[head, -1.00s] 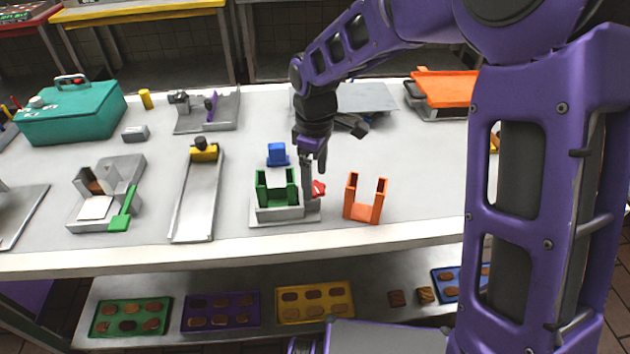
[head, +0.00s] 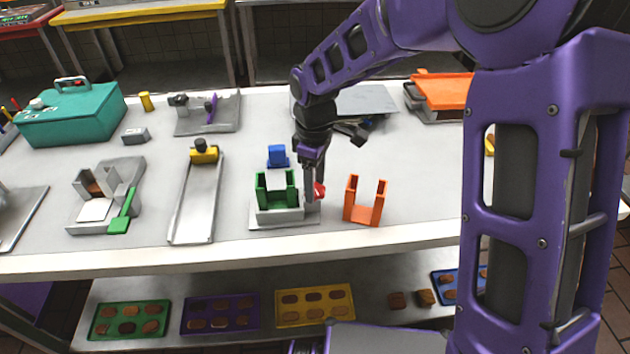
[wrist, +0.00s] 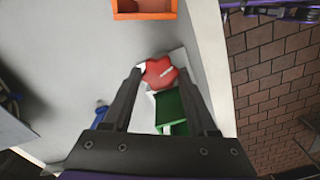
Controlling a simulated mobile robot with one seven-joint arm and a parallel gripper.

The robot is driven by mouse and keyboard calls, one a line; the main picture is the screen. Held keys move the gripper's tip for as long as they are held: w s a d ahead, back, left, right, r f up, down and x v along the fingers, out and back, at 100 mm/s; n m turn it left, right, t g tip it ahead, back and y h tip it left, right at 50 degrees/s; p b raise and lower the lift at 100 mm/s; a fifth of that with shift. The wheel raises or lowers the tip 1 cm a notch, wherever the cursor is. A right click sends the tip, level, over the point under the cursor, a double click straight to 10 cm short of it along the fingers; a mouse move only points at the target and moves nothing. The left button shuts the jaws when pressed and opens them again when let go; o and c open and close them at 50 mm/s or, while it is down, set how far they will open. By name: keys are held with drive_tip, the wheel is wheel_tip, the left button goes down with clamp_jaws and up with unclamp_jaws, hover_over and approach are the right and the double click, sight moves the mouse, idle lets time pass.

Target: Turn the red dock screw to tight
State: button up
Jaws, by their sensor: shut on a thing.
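The red dock screw (head: 319,190) is at the right side of the grey dock (head: 262,225), which holds a green U-shaped piece (head: 277,197). In the wrist view the screw is a red lobed knob (wrist: 160,73) with a pale mark on its face. My gripper (head: 313,190) points down at the screw, with its fingertips (wrist: 163,76) on either side of the knob, shut on it. In the head view my fingers partly hide the screw.
An orange U-shaped piece (head: 365,203) stands close to the right of the dock. A blue block (head: 277,156) is behind it. A metal ramp with a yellow part (head: 204,152) lies to the left. The table's front edge (head: 230,255) is near.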

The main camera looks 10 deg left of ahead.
sight(316, 189)
drive_tip(key=shift+m, duration=0.7)
drive_tip(key=o, duration=1.4)
drive_tip(key=shift+r, duration=0.1)
wheel_tip(316, 189, up, 17)
drive_tip(key=shift+r+p, duration=0.1)
drive_tip(key=shift+p, duration=0.95)
drive_tip(key=shift+r, duration=0.1)
